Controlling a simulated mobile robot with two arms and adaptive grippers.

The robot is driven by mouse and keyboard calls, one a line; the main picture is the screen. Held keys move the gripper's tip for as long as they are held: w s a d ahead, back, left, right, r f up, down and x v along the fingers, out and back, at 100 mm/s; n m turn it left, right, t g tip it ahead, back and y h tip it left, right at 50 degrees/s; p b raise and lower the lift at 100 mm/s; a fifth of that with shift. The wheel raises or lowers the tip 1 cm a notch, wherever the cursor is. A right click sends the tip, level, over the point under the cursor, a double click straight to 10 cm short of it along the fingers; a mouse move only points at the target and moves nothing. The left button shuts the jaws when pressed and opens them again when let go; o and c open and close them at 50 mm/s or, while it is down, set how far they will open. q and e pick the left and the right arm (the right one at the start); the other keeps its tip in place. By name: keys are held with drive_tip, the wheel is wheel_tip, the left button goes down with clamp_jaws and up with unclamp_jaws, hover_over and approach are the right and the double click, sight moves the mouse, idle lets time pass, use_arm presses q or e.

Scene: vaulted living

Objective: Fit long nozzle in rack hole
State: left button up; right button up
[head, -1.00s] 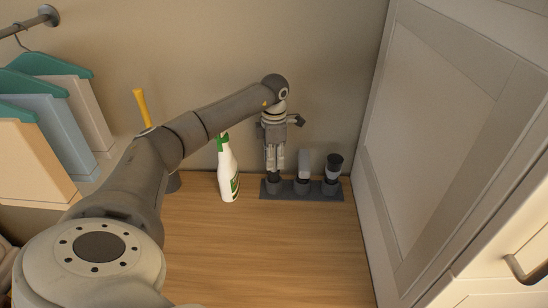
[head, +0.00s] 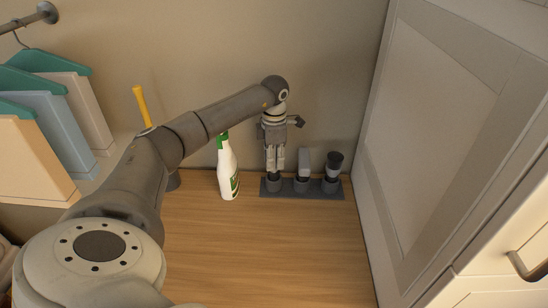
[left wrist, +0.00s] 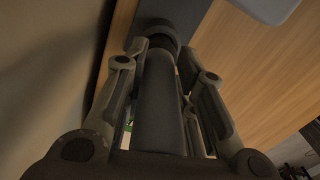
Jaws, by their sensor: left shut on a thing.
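My left gripper (head: 275,168) points straight down over the left end of the dark rack (head: 318,193) on the wooden top. In the left wrist view its fingers are shut on the long nozzle (left wrist: 159,110), a dark grey cylinder. The nozzle's far end meets the round collar (left wrist: 155,34) of the rack's left hole; I cannot tell how deep it sits. In the head view the fingers mostly hide the nozzle. The rack's other two places hold a light grey flat nozzle (head: 304,162) and a dark round brush-like piece (head: 334,163). My right gripper is not in view.
A white and green spray bottle (head: 227,175) stands just left of the rack. A yellow handle (head: 142,107) rises behind my arm. A white panelled cabinet door (head: 440,130) closes off the right. The wooden top (head: 270,250) in front is clear.

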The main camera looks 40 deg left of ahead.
use_arm(q)
drive_tip(key=shift+f+b, duration=0.3)
drive_tip(key=shift+f, duration=0.2)
idle(0.3)
drive_tip(key=o, duration=1.1)
wheel_tip(320, 180, up, 12)
drive_tip(key=shift+r, duration=0.1)
drive_tip(key=shift+d, duration=0.1)
idle(0.4)
